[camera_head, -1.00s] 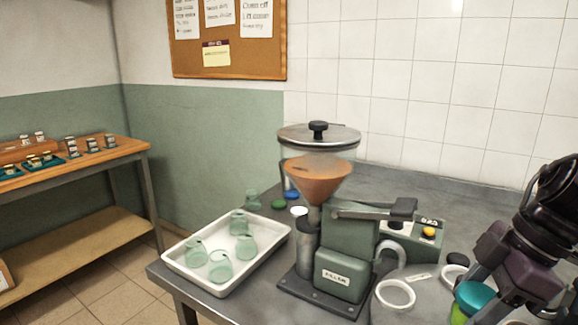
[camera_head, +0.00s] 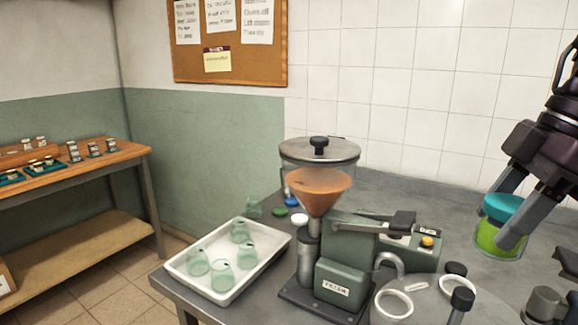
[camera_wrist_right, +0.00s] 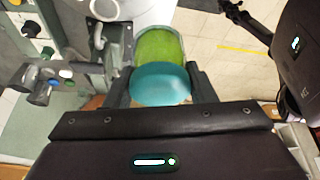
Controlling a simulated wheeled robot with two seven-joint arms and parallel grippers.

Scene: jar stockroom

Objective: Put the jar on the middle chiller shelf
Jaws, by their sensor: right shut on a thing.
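The jar (camera_head: 497,240) has green contents and a teal lid (camera_head: 503,208). In the head view it is at the right, held above the grey counter. My right gripper (camera_head: 507,215) is shut on it, one finger on each side near the lid. The right wrist view shows the jar (camera_wrist_right: 160,46) and its teal lid (camera_wrist_right: 160,86) between the two fingers (camera_wrist_right: 162,88). My left gripper cannot be made out in the head view. No chiller shelf can be made out in these frames.
A green filler machine (camera_head: 345,280) with an orange funnel stands mid-counter. A white tray (camera_head: 205,292) of glass jars is left of it. A wooden bench (camera_head: 110,158) with small jars stands at the far left.

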